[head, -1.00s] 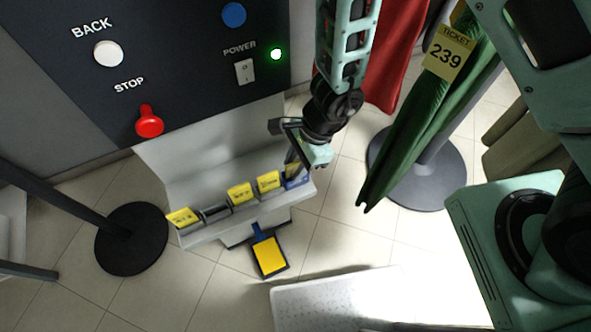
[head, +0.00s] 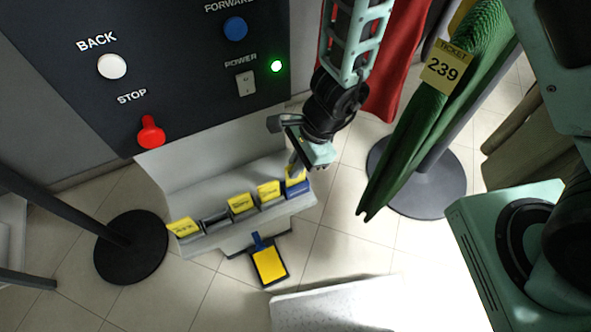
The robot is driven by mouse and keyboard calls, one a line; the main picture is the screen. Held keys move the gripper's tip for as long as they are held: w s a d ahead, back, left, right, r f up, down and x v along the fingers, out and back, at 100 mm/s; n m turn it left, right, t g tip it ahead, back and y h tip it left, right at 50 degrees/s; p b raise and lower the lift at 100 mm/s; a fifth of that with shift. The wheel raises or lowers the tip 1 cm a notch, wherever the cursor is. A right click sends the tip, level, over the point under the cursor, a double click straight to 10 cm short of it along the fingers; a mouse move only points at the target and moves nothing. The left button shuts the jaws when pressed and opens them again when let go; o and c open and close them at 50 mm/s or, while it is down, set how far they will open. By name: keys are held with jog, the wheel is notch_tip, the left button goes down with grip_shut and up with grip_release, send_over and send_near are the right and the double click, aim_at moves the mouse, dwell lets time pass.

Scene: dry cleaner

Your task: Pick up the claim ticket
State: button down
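Several yellow tickets with dark print stand in a row in a light grey rack (head: 235,238) below the control panel. The rightmost yellow ticket (head: 295,176) stands at a blue holder (head: 293,189), directly below my gripper (head: 295,165). My gripper points down at its top edge. Its fingers partly cover this ticket, and I cannot tell whether they are closed on it. Other yellow tickets stand to the left, such as one in the middle (head: 241,204) and one at the far left (head: 184,227). A larger ticket marked 239 (head: 445,68) hangs on a green garment.
The dark panel (head: 190,50) with white, blue and red controls rises behind the rack. A yellow card in a black frame (head: 268,262) hangs below it. Black post bases stand left (head: 131,248) and right (head: 430,195). The green garment (head: 440,120) hangs right of my arm.

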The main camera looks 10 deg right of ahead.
notch_tip(320, 180, up, 14)
jog(key=p, duration=0.4)
jog(key=shift+r+p, duration=0.15)
jog(key=shift+p, duration=0.2)
jog(key=shift+r, duration=0.1)
notch_tip(320, 180, up, 7)
jog(key=p, duration=0.7)
jog(key=shift+r, duration=0.15)
dwell(0.4)
